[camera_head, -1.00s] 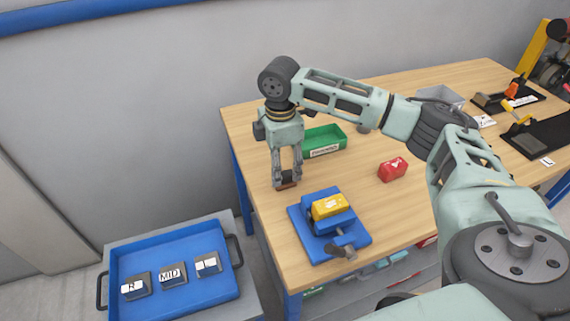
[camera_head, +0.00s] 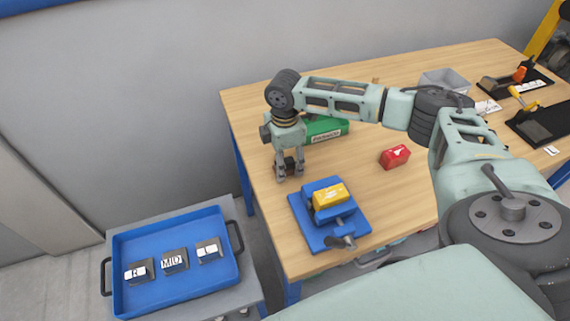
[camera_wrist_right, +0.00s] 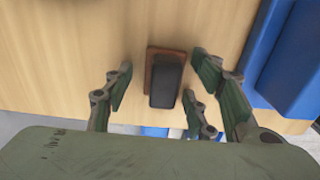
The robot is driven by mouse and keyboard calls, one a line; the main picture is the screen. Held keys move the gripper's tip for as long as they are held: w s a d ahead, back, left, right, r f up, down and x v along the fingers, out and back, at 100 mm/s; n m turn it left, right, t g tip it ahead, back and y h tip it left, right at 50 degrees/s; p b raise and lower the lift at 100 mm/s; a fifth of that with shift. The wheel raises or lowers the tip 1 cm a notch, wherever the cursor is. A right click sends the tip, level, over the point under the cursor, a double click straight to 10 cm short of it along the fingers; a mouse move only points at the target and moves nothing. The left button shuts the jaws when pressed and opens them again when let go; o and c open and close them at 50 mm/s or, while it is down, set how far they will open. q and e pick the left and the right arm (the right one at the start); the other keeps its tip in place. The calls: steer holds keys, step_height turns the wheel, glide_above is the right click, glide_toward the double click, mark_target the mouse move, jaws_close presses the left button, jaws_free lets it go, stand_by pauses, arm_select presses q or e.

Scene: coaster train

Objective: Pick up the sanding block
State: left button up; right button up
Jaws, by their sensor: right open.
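The sanding block, dark on top with a brown base, lies on the wooden table near its left edge; it shows in the wrist view (camera_wrist_right: 165,82) and, small and partly hidden, in the head view (camera_head: 290,165). My right gripper (camera_head: 289,174) is over it, pointing down. In the wrist view the fingers of this gripper (camera_wrist_right: 162,88) are spread, with the block between them and a visible gap on each side. My left gripper is not in view.
A blue fixture (camera_head: 301,210) with a yellow block (camera_head: 330,196) stands just in front of the gripper. A blue tray (camera_head: 190,284) with labelled blocks sits lower left.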

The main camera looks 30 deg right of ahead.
steer(key=shift+s+a+r, duration=0.1)
steer(key=shift+c, duration=0.4)
steer(key=c, duration=1)
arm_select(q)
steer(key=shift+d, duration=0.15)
arm_select(e)
steer(key=shift+r, duration=0.1)
steer(key=shift+r+b, duration=0.3)
steer(key=shift+r, duration=0.3)
step_height(320, 180, up, 3)
steer(key=shift+f+b, duration=0.15)
steer(key=shift+b, duration=0.25)
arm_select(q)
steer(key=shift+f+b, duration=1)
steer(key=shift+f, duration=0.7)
arm_select(e)
steer(key=shift+s+d+r, duration=1)
steer(key=shift+s+r, duration=0.15)
steer(key=shift+s, duration=0.5)
steer(key=shift+s+d+r, duration=1)
steer(key=shift+s+r, duration=0.15)
steer(key=shift+s, duration=0.55)
steer(key=shift+s+d+r, duration=1)
steer(key=shift+s+r, duration=0.15)
steer(key=shift+s, duration=0.5)
